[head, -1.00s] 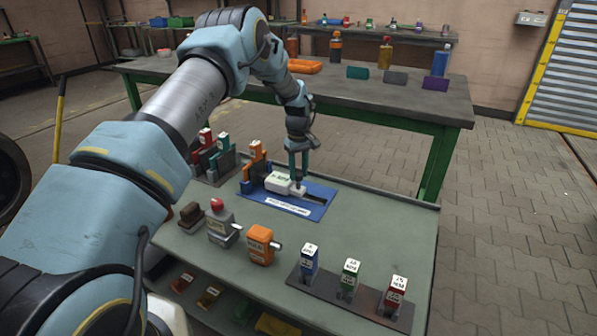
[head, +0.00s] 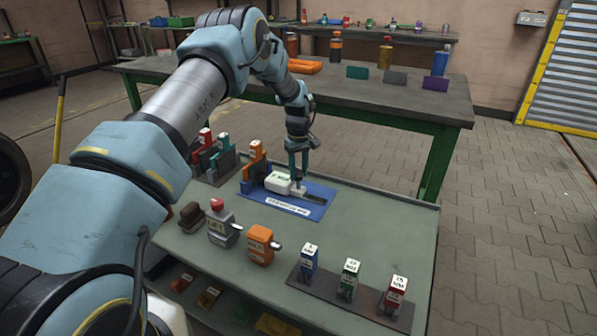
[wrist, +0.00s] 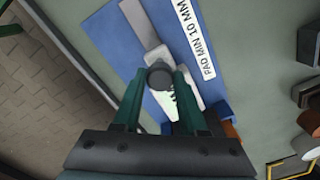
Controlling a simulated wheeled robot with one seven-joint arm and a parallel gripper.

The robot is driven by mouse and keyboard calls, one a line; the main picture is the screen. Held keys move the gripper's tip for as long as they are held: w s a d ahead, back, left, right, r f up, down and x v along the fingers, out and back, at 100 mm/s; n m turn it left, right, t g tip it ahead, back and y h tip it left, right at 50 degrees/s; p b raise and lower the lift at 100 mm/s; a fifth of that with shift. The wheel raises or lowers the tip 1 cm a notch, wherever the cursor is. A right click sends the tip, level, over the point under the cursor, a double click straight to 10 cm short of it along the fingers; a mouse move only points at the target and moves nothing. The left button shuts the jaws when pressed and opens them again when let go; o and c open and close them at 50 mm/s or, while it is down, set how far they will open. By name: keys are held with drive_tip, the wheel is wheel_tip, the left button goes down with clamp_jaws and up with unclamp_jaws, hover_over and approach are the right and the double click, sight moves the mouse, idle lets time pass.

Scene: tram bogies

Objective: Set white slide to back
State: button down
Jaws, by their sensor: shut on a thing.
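The white slide (head: 279,182) sits on a blue plate (head: 322,191) on the green bench, with a dark slot running to its right in the head view. It carries a knob near its right end. My gripper (head: 298,178) comes down from above and is shut on this knob. In the wrist view, the round dark knob top (wrist: 159,76) lies between the tips of my green fingers (wrist: 157,88). The white body (wrist: 178,106) shows partly behind them. My fingers hide part of the slide.
An orange and blue clamp-like block (head: 257,165) stands at the plate's left end. A grey block with a red knob (head: 220,222) and an orange block (head: 261,244) stand in front. Several labelled pieces (head: 349,278) stand front right. The bench right of the plate is clear.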

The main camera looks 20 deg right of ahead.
idle(0.3)
drive_tip(key=shift+s+d, duration=1.05)
drive_tip(key=shift+s, duration=0.15)
drive_tip(key=shift+c, duration=2.2)
unclamp_jaws()
wheel_tip(320, 180, up, 11)
drive_tip(key=b, duration=0.1)
drive_tip(key=shift+f, duration=0.1)
